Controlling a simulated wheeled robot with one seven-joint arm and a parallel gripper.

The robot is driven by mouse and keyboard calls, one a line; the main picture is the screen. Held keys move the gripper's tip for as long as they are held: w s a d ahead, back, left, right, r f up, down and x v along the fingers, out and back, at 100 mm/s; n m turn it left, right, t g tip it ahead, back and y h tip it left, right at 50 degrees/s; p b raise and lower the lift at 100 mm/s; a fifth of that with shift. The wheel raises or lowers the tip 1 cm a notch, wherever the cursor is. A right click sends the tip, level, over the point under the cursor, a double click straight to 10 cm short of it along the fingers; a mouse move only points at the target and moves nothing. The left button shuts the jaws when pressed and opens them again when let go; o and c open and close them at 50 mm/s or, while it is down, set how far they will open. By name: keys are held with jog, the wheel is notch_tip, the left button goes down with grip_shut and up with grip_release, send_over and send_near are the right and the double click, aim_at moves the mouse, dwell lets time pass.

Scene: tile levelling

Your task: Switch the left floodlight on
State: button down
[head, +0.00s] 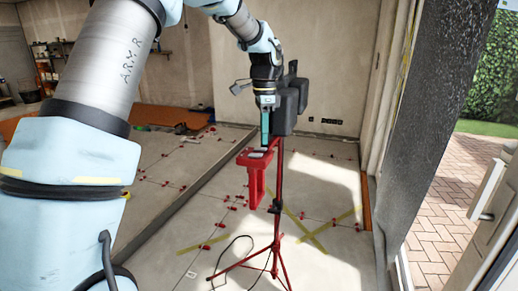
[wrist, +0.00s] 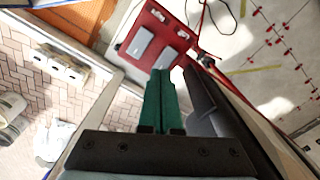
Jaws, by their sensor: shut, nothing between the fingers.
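A red tripod stand (head: 278,190) carries black floodlight heads (head: 287,108) and a red switch box (head: 256,178). In the wrist view the red panel (wrist: 128,48) bears two grey rocker switches: one clear of my fingers (wrist: 141,41), the other at my fingertips and partly hidden (wrist: 166,57). My gripper (head: 265,144) points down over the box, its green fingers shut and empty. They also show in the wrist view (wrist: 160,73). I cannot tell whether the fingertips touch the switch. Neither lamp's lit face shows.
A dark floodlight body (wrist: 205,105) stands close beside my fingers on the right in the wrist view. The tripod legs (head: 243,264) and a black cable (head: 228,250) spread over the tiled floor, with red levelling clips (head: 205,247). A dark pillar (head: 425,130) stands at right.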

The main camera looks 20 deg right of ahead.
aim_at(264, 149)
jog(key=shift+f+b, duration=0.45)
jog(key=shift+f, duration=0.45)
dwell(0.4)
notch_tip(264, 149, up, 7)
jog(key=p, duration=0.6)
jog(key=shift+r, duration=0.1)
dwell(2.2)
